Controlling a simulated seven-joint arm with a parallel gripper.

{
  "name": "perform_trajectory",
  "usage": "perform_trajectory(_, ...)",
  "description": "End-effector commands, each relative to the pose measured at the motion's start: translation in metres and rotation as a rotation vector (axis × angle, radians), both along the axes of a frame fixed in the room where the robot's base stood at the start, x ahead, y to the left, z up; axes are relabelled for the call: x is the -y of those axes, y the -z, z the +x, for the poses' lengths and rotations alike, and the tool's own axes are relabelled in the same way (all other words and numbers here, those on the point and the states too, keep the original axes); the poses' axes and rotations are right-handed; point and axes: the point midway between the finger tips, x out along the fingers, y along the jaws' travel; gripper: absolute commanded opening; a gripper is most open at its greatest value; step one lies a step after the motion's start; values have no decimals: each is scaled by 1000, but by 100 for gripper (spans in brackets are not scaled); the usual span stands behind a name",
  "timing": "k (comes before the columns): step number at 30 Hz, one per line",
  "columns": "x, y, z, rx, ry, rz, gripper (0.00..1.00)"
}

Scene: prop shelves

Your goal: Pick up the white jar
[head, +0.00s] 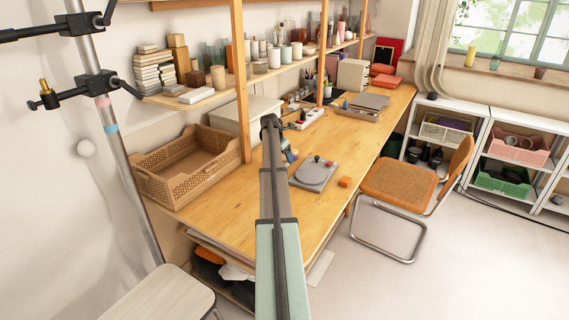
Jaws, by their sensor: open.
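Several small pale jars and cylinders stand on the wooden wall shelf above the desk. A white jar (274,58) is near the shelf's front edge, with another pale one (297,50) to its right. I cannot tell which one the task means. My arm reaches from the bottom of the view over the desk. My gripper (290,156) is at its far end, below the shelf and apart from the jars. It is open; its fingers are small and partly hidden by the arm, and I see nothing held.
A wooden shelf post (239,80) stands left of the jars. On the desk (225,215) are a woven tray (165,180), a grey turntable-like device (315,172) and an orange block (345,182). A chair (400,183) stands to the right. The desk's near part is clear.

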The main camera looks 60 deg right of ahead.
Motion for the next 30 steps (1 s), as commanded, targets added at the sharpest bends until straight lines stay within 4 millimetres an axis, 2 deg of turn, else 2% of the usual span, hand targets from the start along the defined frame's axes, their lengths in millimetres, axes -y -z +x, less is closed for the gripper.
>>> perform_trajectory(3, 7, 15, -1, -1, 0, 1, 78)
perform_trajectory(6, 9, 22, -1, 0, 0, 0, 78)
perform_trajectory(13, 9, 23, -1, 0, 0, 0, 77)
perform_trajectory(30, 9, 22, -1, 0, 0, 0, 23)
